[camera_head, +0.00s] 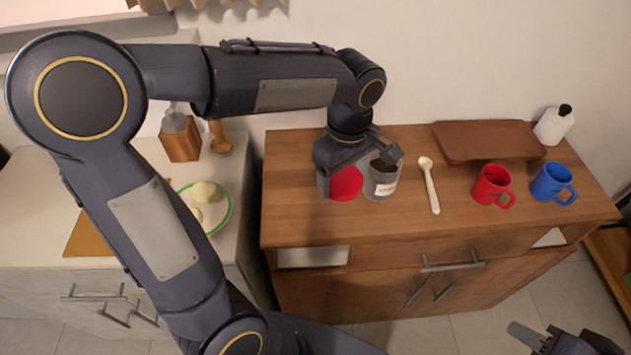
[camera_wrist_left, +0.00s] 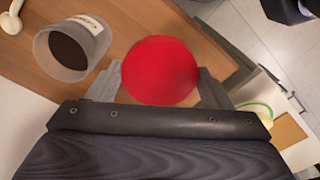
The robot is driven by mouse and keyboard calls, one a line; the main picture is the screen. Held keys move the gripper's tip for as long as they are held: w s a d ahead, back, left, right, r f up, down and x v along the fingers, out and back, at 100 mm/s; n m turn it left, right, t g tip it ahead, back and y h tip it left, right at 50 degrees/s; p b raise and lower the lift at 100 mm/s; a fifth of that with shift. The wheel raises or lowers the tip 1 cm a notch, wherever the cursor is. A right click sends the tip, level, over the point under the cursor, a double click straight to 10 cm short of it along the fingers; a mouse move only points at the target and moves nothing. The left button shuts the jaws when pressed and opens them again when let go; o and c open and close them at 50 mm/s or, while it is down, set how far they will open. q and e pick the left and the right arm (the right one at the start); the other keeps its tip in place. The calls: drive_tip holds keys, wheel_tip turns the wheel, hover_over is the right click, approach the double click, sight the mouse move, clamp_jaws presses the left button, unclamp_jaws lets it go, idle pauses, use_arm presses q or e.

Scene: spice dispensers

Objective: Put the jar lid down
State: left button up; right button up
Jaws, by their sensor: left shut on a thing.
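The red jar lid (camera_head: 346,183) is round and sits between the fingers of my left gripper (camera_head: 352,172), just left of the jar. In the left wrist view the lid (camera_wrist_left: 160,70) fills the space between both fingertips (camera_wrist_left: 160,88). Whether the lid touches the wooden counter is not clear. The open glass jar (camera_head: 381,182) stands upright with a pale label and dark contents; it also shows in the left wrist view (camera_wrist_left: 72,48). My right gripper (camera_head: 535,338) is at the bottom right, away from the counter, and only partly visible.
A white spoon (camera_head: 429,185) lies right of the jar. A red mug (camera_head: 492,186), a blue mug (camera_head: 553,184), a brown tray (camera_head: 488,141) and a white bottle (camera_head: 554,125) are further right. The counter (camera_head: 300,225) is bare along its front left.

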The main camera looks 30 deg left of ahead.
use_arm(q)
drive_tip(key=a+f, duration=0.2)
drive_tip(key=w+a+f, duration=0.1)
drive_tip(key=a+f, duration=0.1)
drive_tip(key=a, duration=0.1)
drive_tip(key=a+f, duration=0.3)
drive_tip(key=shift+w+p, duration=0.3)
drive_tip(key=shift+p, duration=0.05)
drive_tip(key=shift+a+f, duration=0.2)
drive_tip(key=shift+f, duration=1.65)
drive_tip(key=shift+w, duration=0.1)
drive_tip(key=shift+f, duration=0.25)
drive_tip(key=o, duration=0.9)
drive_tip(key=shift+r, duration=0.1)
